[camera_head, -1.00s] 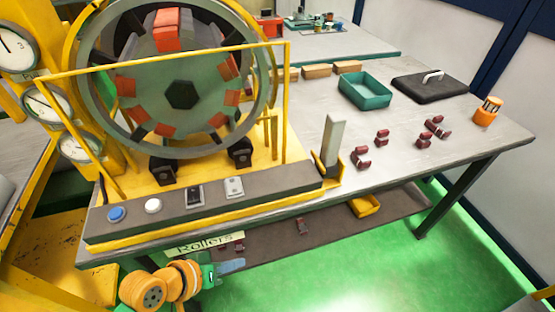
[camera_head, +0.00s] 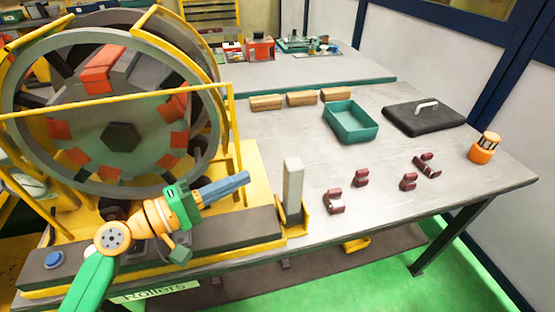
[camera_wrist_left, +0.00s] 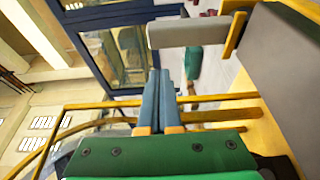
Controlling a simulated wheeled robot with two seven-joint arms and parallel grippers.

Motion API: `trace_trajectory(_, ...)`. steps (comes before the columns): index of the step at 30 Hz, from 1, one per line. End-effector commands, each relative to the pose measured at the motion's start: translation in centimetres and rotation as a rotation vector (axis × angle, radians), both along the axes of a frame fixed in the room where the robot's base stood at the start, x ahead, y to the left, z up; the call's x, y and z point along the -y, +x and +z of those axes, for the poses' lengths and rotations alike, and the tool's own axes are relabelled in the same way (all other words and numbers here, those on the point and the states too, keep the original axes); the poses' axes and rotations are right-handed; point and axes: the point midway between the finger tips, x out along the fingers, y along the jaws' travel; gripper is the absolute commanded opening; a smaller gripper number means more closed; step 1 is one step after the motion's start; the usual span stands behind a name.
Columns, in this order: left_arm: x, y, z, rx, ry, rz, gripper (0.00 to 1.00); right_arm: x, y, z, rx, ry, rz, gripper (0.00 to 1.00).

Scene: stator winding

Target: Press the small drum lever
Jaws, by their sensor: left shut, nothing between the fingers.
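The drum (camera_head: 120,137) is a large grey ring with orange-red blocks, on a yellow stand at the left. A grey upright lever (camera_head: 293,185) stands in a yellow bracket at the right end of the dark control panel (camera_head: 250,225). In the left wrist view the grey lever (camera_wrist_left: 190,32) shows beyond the fingertips. My left gripper (camera_head: 243,179) is shut and empty, above the panel, pointing right toward the lever, with a visible gap. Its blue fingers are together in the left wrist view (camera_wrist_left: 160,78). My left arm hides part of the panel and its switches.
A yellow rail (camera_head: 170,96) runs in front of the drum. A blue button (camera_head: 54,259) is at the panel's left end. On the table (camera_head: 300,130) are a teal tray (camera_head: 351,122), a black case (camera_head: 424,117), several dark red parts and an orange cylinder (camera_head: 484,148).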

Motion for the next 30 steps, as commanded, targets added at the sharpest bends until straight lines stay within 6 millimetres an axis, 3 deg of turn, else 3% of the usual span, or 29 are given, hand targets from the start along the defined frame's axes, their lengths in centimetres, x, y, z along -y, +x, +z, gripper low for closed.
trace_trajectory(6,3.6,2.6,0.7,0.001,-0.003,-0.003,0.0,0.1,0.1,2.5,0.001,-0.003,0.001,0.5)
trace_trajectory(13,6.4,4.8,0.4,0.001,-0.001,-0.002,0.0,0.4,0.1,3.4,0.001,-0.006,0.001,0.5)
trace_trajectory(30,7.1,5.3,0.0,0.011,0.006,-0.002,0.0,0.7,0.1,3.1,0.003,-0.012,0.001,0.5)
